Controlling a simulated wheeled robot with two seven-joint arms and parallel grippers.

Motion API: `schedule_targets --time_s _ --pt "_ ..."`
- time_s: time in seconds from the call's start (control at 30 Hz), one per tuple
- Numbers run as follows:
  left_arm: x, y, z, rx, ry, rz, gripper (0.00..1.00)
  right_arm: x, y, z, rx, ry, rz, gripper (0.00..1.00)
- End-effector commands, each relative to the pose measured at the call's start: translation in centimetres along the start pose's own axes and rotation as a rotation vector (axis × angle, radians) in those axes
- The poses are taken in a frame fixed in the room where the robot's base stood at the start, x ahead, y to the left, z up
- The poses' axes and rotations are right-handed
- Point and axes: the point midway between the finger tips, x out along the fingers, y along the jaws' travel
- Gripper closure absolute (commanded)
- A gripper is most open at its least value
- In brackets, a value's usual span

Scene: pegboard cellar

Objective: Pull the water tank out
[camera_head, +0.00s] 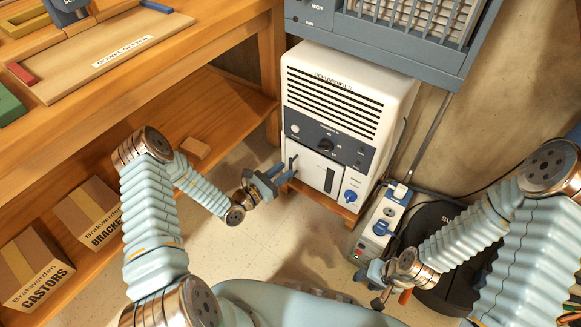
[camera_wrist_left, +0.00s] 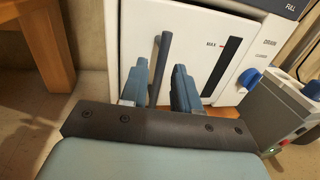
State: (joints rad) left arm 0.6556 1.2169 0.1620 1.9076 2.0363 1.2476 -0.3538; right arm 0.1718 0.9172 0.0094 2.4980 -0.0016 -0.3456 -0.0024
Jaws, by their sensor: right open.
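The water tank (camera_head: 317,170) is the white panel low on the front of a white dehumidifier (camera_head: 335,95). It looks flush with the body. My left gripper (camera_head: 282,174) is at the handle. In the left wrist view its two fingers (camera_wrist_left: 160,88) stand apart, with the handle between them, closer to the left finger; whether they touch it I cannot tell. My right gripper (camera_head: 379,287) is open and empty at the lower right.
A grey power box (camera_head: 380,225) with a blue plug stands right of the dehumidifier, and a black round machine (camera_head: 440,255) beyond it. A wooden bench (camera_head: 150,75) with cardboard boxes (camera_head: 88,212) below is at the left. A grey unit (camera_head: 390,40) hangs above. Floor in front is clear.

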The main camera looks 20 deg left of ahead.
Motion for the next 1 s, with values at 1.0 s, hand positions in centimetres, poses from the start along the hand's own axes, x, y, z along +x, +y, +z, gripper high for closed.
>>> schedule_targets --time_s 1.0 --pt "3.9 -0.1 0.0 -0.001 0.001 -0.001 1.00 0.5 0.1 0.0 -0.001 -0.001 -0.001 0.57"
